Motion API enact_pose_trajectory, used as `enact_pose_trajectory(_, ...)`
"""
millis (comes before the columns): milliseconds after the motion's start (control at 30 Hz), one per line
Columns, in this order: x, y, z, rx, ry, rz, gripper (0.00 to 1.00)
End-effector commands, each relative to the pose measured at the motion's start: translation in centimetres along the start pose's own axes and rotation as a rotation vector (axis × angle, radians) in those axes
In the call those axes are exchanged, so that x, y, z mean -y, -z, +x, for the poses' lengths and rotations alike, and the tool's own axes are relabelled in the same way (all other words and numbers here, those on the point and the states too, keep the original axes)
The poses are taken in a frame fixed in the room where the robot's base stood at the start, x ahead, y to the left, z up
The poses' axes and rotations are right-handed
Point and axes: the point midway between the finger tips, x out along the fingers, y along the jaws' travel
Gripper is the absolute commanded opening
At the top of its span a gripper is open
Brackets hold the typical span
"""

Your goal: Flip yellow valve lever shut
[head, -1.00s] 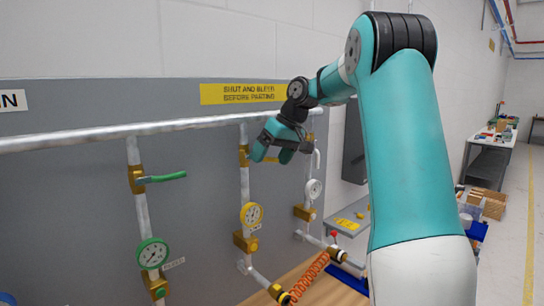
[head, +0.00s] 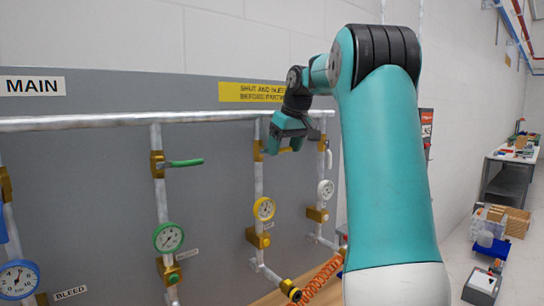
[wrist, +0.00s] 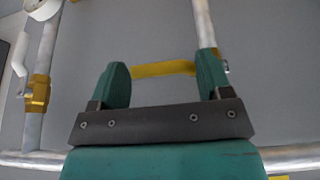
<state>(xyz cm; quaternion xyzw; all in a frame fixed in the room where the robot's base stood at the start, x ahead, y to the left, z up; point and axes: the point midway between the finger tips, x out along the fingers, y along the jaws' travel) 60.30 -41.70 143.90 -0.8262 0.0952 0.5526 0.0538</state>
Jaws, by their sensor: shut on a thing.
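The yellow valve lever (wrist: 163,69) lies level across the wrist view, its handle spanning the gap between the two teal fingers. Its right end runs behind the right finger, toward a grey pipe (wrist: 203,25). My gripper (wrist: 162,72) is shut on the lever, with the fingers well apart at its two sides. In the head view my gripper (head: 287,146) is at the upper part of the middle pipe, above the yellow gauge (head: 264,209). It hides most of the lever there.
A green lever (head: 185,162) sticks out right from the pipe to the left, above a green gauge (head: 168,237). A white gauge (head: 325,190) is on the pipe to the right. A horizontal pipe (head: 90,122) runs along the grey panel. An orange coiled hose (head: 322,278) hangs below.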

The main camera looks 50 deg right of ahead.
Motion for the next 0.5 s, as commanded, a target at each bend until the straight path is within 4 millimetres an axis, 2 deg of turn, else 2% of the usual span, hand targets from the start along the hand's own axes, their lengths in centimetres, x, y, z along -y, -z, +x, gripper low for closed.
enact_pose_trajectory(200, -0.05, 0.00, -0.13, 0.001, 0.000, 0.000, 0.29)
enact_pose_trajectory(233, -0.05, 0.00, -0.14, 0.001, 0.000, 0.000, 0.79)
enact_pose_trajectory(300, -0.03, 0.01, -0.14, 0.001, 0.000, 0.000, 0.95)
enact_pose_trajectory(333, -0.02, 0.02, -0.13, 0.001, 0.000, 0.000, 0.97)
enact_pose_trajectory(500, 0.05, 0.03, -0.10, 0.001, 0.001, 0.000, 0.97)
